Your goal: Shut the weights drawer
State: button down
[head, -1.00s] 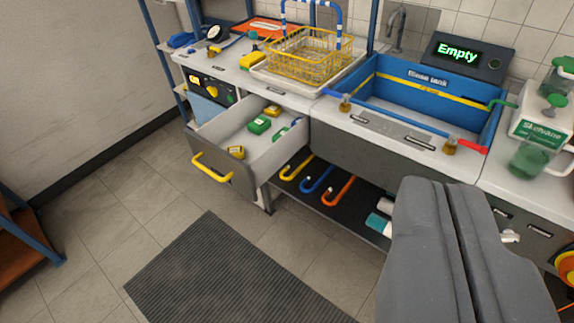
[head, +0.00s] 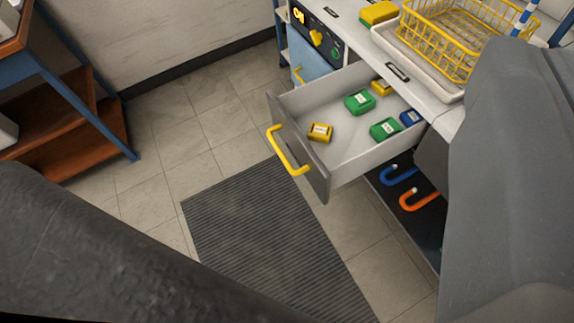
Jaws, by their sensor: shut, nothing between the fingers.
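The weights drawer (head: 318,182) stands pulled out from under the counter, with a yellow bar handle (head: 285,152) on its dark front. Inside lie a yellow weight (head: 320,132), a green weight (head: 359,102), a second green weight (head: 385,129), a blue weight (head: 411,118) and another yellow weight (head: 381,87) at the back. My gripper (head: 515,120) is a large grey shape close to the camera at the right. It is shut and empty, to the right of the drawer in the picture. It hides part of the counter.
A yellow wire basket (head: 450,35) sits in a white tray on the counter. A ribbed mat (head: 270,235) lies before the drawer. A blue-framed rack (head: 85,95) stands at the left.

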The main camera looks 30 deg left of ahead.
jog(key=w+a+f+n+g+h+p, duration=0.1)
jog(key=w+a+f+n+g+p, duration=0.1)
jog(key=w+a+f+n, duration=0.35)
jog(key=w+a+f+n+g+p, duration=0.1)
jog(key=w+a+f+n+g, duration=0.15)
jog(key=f, duration=0.55)
jog(key=w+a+f+n+g+h+p, duration=0.1)
jog(key=w+a+f+n+p, duration=0.2)
jog(key=f, duration=0.4)
jog(key=a+f+n+g+h, duration=0.1)
jog(key=a+f+n, duration=0.25)
jog(key=f, duration=0.25)
jog(key=a+f+n+g, duration=0.1)
jog(key=a+f+n, duration=0.2)
jog(key=f+n, duration=0.25)
jog(key=n+h, duration=0.3)
jog(key=n, duration=0.5)
send_near(319, 188)
notch_tip(319, 188, down, 4)
jog(key=w+d+b, duration=0.1)
jog(key=w+g, duration=0.1)
jog(key=w, duration=0.1)
jog(key=shift+d+f+b, duration=0.15)
jog(key=shift+d+b, duration=0.2)
jog(key=shift+d, duration=0.05)
jog(key=shift+w+d, duration=0.35)
jog(key=shift+w, duration=0.1)
